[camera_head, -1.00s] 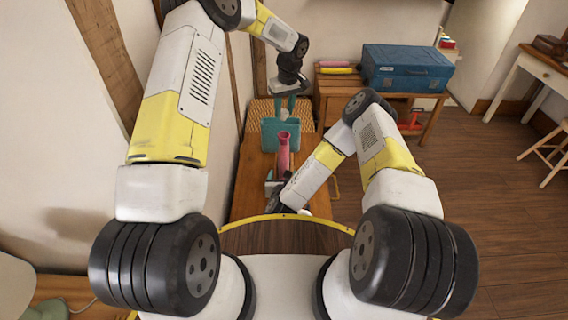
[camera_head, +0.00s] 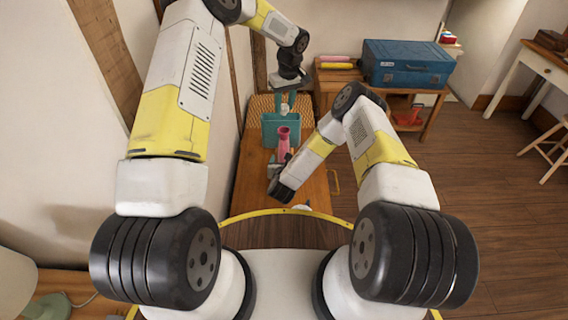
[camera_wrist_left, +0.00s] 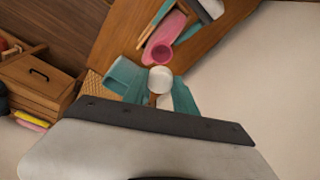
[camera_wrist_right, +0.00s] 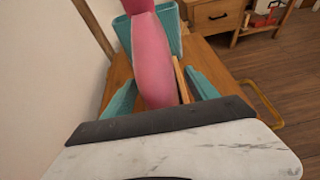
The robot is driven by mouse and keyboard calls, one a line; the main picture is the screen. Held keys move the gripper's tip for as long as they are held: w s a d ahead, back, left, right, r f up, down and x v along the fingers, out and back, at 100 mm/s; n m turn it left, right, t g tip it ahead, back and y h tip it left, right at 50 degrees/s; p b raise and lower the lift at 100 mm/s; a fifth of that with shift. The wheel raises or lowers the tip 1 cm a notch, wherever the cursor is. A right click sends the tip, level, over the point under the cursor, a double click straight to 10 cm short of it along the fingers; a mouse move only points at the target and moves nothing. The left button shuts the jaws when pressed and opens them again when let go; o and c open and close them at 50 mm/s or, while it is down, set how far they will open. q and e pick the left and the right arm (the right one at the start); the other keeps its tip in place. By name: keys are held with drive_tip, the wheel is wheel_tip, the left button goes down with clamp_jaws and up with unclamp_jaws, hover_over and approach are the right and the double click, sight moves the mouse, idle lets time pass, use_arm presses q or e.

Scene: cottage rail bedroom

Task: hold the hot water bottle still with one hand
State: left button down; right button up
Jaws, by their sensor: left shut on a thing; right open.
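The pink hot water bottle (camera_head: 283,138) stands on the wooden table, its open neck up. It also shows in the left wrist view (camera_wrist_left: 168,38) and large in the right wrist view (camera_wrist_right: 152,62). My right gripper (camera_wrist_right: 160,92) is open, its teal fingers on either side of the bottle's body with space visible beside it; contact is not clear. My left gripper (camera_head: 286,104) is beyond the bottle, above the teal box, shut on a white round-headed thing with a brown handle (camera_wrist_left: 160,80). The left fingertips are partly hidden.
A teal box (camera_head: 269,132) stands just behind the bottle. A thin wooden strip (camera_wrist_right: 182,80) is beside the bottle. A blue case (camera_head: 408,64) sits on a wooden cabinet at the back right. The wall is close on the left; open floor lies to the right.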

drive_tip(key=shift+x, duration=0.95)
clamp_jaws()
